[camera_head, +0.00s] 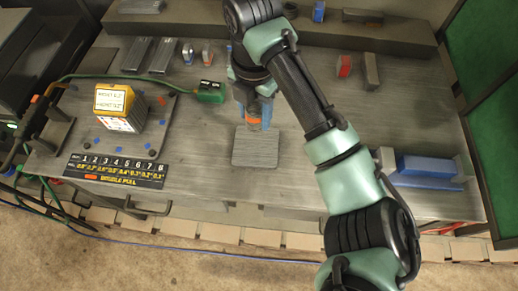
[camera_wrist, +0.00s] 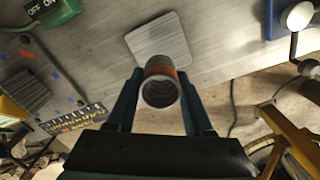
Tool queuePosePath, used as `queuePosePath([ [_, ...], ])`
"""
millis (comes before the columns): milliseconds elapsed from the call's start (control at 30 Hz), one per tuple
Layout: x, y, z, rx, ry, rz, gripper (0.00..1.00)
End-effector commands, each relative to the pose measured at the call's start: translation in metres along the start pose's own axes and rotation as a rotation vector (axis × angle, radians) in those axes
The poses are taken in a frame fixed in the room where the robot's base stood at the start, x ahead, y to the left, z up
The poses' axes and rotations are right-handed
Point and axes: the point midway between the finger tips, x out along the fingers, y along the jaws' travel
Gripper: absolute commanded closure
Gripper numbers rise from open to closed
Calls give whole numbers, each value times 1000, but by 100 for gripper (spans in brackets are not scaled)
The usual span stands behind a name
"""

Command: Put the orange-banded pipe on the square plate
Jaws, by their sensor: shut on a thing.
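The orange-banded pipe (camera_wrist: 160,88) is between the two fingers of my gripper (camera_wrist: 160,92) in the wrist view, its open end facing the camera. In the head view its orange band (camera_head: 252,122) shows low between the fingertips of my gripper (camera_head: 254,112). My gripper is shut on the pipe. The square plate (camera_head: 255,148) is a grey ribbed plate lying flat on the metal table. In the head view the pipe is just beyond the plate's far edge. The plate also shows in the wrist view (camera_wrist: 158,40), partly hidden behind the pipe. I cannot tell the gap between pipe and table.
A yellow-topped block (camera_head: 115,100) stands on a board at left, beside a green switch box (camera_head: 209,92). A numbered black strip (camera_head: 115,170) lies at the front left. A blue block (camera_head: 425,167) sits in a holder at right. The table around the plate is clear.

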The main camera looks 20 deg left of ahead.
Motion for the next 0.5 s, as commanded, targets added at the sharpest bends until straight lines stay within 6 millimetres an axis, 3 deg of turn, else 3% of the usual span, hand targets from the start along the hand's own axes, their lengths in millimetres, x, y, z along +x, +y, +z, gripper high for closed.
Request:
queuePosePath([
  [200, 40, 0, -2, -10, 3, -1, 100],
  [500, 75, 0, -2, -8, 2, -2, 100],
])
